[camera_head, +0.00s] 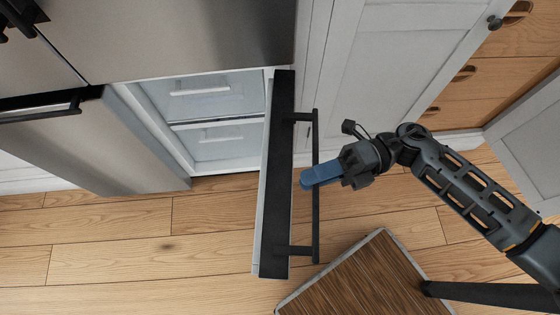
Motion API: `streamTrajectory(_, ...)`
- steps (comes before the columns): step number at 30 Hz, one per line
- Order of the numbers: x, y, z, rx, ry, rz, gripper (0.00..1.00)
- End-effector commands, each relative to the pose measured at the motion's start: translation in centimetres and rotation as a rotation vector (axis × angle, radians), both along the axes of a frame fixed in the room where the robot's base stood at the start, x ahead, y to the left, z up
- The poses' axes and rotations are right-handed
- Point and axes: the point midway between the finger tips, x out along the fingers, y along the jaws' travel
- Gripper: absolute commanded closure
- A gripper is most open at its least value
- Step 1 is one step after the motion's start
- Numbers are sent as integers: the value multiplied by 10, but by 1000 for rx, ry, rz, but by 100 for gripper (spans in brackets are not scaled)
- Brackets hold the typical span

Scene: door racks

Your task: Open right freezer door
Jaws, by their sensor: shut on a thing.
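The right freezer door (277,190) stands swung far out from the fridge and shows nearly edge-on, with a black edge panel. Its long black bar handle (316,215) runs along the right side of the door. My gripper (310,183) reaches in from the right, and its blue fingers are shut on this handle around its middle. The freezer compartment (218,138) is open to view, with white drawers inside. The fingertips partly hide the handle where they meet it.
The left freezer door (150,140) with its black handle (40,112) is at the left. White cabinets (385,60) and wooden drawers (500,65) stand at the right. A brown wooden-topped surface (360,280) is at the bottom. Wood floor (140,235) lies clear left of the door.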

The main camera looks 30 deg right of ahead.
Motion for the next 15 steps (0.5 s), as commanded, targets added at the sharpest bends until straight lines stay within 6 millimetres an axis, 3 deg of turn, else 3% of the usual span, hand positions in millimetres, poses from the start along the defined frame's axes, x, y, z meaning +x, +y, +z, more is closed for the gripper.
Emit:
streamTrajectory(1,-4,-10,-9,-10,8,33,100)
streamTrajectory(6,-13,-35,-9,-9,7,132,100)
streamTrajectory(15,-19,-58,-6,-9,8,223,100)
